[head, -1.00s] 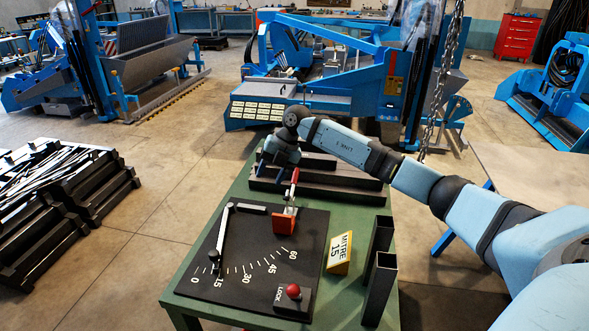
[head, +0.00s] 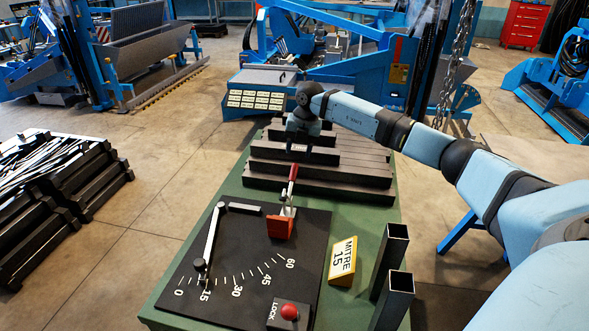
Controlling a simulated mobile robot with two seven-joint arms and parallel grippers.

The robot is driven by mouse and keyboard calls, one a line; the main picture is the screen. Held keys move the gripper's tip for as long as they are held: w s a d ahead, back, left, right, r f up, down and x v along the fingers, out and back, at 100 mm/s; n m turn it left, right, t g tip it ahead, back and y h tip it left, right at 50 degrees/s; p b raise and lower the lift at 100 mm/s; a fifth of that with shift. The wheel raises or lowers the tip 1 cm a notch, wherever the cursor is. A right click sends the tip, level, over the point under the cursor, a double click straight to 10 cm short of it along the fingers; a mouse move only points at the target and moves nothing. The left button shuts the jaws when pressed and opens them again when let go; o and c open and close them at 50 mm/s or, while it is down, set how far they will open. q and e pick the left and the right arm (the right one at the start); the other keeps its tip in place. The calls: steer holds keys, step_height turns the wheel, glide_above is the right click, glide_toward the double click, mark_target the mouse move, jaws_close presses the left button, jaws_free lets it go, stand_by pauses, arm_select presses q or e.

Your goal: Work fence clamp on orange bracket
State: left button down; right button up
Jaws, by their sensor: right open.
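The fence clamp (head: 288,207) has a red handle that stands nearly upright, tilted slightly right. It sits on the orange bracket (head: 280,228) at the upper right of the black mitre board (head: 240,245). A pale fence arm (head: 212,235) runs from the board's upper left down to a black knob near the 15 mark. My right gripper (head: 312,153) is open, beyond the clamp handle and apart from it in the picture, in front of the dark bars. Its fingers are small and dark against them. My left gripper is not in view.
A red LOCK button (head: 289,312) sits at the board's near right. A yellow MITRE 15 sign (head: 342,262) and two upright black tubes (head: 389,255) stand to the right on the green table (head: 225,180). Dark stacked bars (head: 330,180) lie at the back.

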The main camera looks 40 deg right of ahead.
mark_target(295, 165)
steer(key=f, duration=0.5)
steer(key=w+a+f, duration=0.1)
steer(key=f, duration=0.1)
steer(key=shift+f, duration=0.3)
jaws_close()
